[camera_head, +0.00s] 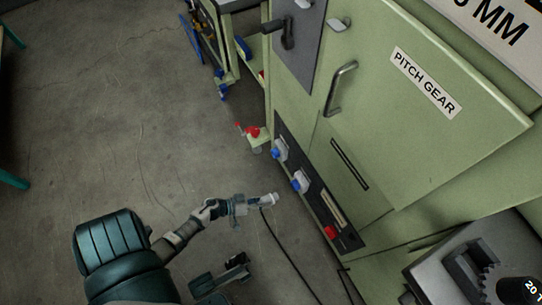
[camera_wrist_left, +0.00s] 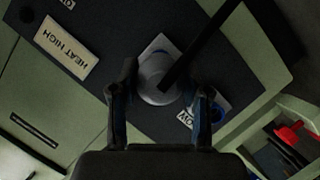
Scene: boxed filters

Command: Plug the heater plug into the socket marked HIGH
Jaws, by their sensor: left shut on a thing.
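My left gripper (camera_head: 248,204) is shut on the pale heater plug (camera_head: 268,199), which has a black cable hanging from it. In the head view the plug is apart from the dark socket panel (camera_head: 315,205), to its left. Two blue-and-white sockets show there, an upper one (camera_head: 279,151) and a lower one (camera_head: 300,182). In the left wrist view the grey plug (camera_wrist_left: 156,82) sits between the fingers and partly covers one socket (camera_wrist_left: 161,46). A HEAT HIGH label (camera_wrist_left: 60,50) is left of it. The other socket (camera_wrist_left: 216,107) is beside a partly hidden label (camera_wrist_left: 185,118). My right gripper is not in view.
The green cabinet has a door handle (camera_head: 341,88) and a PITCH GEAR label (camera_head: 425,82). A red switch (camera_head: 331,232) is low on the panel. A red item (camera_head: 252,132) juts out beyond the sockets. A grey machine (camera_head: 455,260) fills the lower right. Floor (camera_head: 120,120) at left is clear.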

